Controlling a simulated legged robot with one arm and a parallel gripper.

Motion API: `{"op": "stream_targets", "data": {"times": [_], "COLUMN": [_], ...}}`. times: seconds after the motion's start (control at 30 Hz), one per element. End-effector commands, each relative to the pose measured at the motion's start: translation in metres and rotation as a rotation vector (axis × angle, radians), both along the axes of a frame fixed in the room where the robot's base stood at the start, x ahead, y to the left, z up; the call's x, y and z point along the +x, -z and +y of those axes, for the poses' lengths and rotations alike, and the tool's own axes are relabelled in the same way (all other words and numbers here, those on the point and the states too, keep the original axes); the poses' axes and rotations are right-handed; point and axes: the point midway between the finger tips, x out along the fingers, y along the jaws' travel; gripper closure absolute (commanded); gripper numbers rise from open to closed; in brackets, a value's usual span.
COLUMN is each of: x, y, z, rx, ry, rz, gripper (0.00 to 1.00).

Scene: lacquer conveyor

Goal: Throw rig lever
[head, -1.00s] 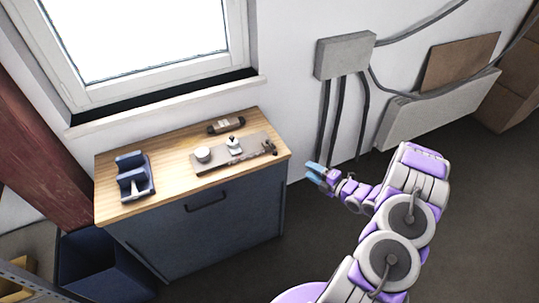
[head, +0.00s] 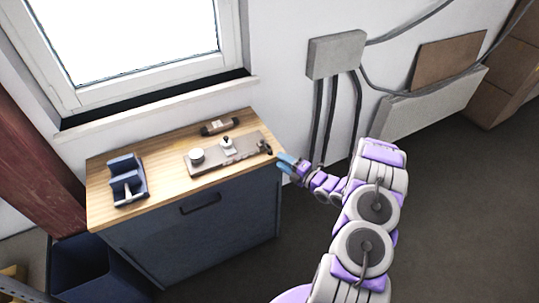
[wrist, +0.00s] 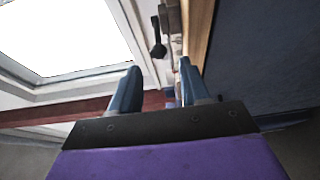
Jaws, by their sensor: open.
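The rig is a grey metal plate (head: 206,165) on the wooden cabinet top, carrying a pale round part and a small upright fitting with a dark knob. A dark lever (head: 264,147) stands at the plate's right end; it also shows in the wrist view as a dark rod with a round knob (wrist: 158,50). My gripper (head: 286,163) is open and empty, just off the cabinet's right edge, to the right of the lever and apart from it. In the wrist view, the lever's knob lies ahead of and between my blue fingers (wrist: 159,72).
A blue holder (head: 127,180) stands on the left of the wooden top (head: 165,190). A dark tool (head: 220,126) lies behind the rig. The cabinet (head: 205,235) has a front handle. A grey wall box (head: 336,54) with cables is at the right. A window is behind.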

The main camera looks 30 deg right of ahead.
Motion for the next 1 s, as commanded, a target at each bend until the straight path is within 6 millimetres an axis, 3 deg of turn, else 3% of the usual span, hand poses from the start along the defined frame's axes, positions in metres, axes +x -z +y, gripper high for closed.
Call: {"op": "stream_targets", "data": {"times": [0.4, 0.83, 1.0], "x": [0.056, 0.065, 0.065], "y": [0.001, 0.000, 0.000], "z": [0.025, 0.028, 0.027], "rx": [-0.002, 0.000, 0.001], "ry": [-0.001, 0.002, 0.002], "rz": [-0.001, 0.000, 0.000], "gripper": [0.54, 0.54, 0.68]}}
